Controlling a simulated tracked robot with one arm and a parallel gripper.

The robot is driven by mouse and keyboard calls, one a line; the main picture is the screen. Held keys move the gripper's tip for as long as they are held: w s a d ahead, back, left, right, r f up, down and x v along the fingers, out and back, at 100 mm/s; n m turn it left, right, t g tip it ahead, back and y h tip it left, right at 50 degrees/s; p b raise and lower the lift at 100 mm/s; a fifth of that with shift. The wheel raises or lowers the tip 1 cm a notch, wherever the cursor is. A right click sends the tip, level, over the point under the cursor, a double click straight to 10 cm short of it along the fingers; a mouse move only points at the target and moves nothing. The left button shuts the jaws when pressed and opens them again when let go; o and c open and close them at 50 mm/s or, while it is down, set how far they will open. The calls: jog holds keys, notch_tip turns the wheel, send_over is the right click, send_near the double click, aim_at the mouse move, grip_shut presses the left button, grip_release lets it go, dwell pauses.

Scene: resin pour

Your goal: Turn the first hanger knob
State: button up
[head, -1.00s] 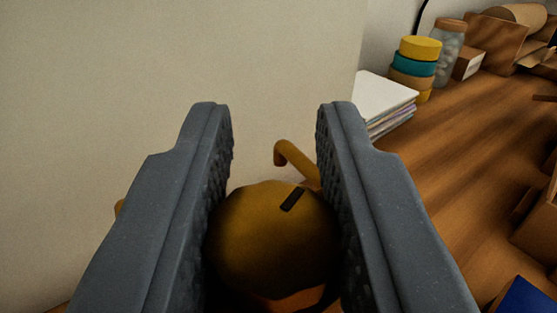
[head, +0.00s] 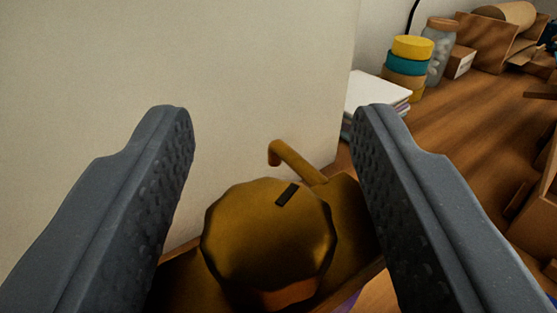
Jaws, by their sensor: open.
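The knob (head: 268,238) is a faceted, brass-coloured round piece with a short dark mark (head: 287,195) near its upper edge. It sits low in the middle of the head view. A curved brass hook (head: 297,162) sticks out behind it. My gripper (head: 275,130) is open, with one grey textured finger on each side of the knob. There is a clear gap between each finger and the knob, so nothing is held. The lower part of the knob's mounting is partly hidden.
A pale wall panel (head: 150,60) stands behind on the left. A stack of papers (head: 380,91), stacked tape rolls (head: 408,67), a jar (head: 440,50) and cardboard boxes (head: 490,42) stand on the wooden surface (head: 445,140) at the right.

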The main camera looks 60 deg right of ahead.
jog(key=v, duration=1.3)
jog(key=shift+a+b, duration=0.3)
jog(key=shift+a, duration=0.05)
jog(key=shift+s+f, duration=0.1)
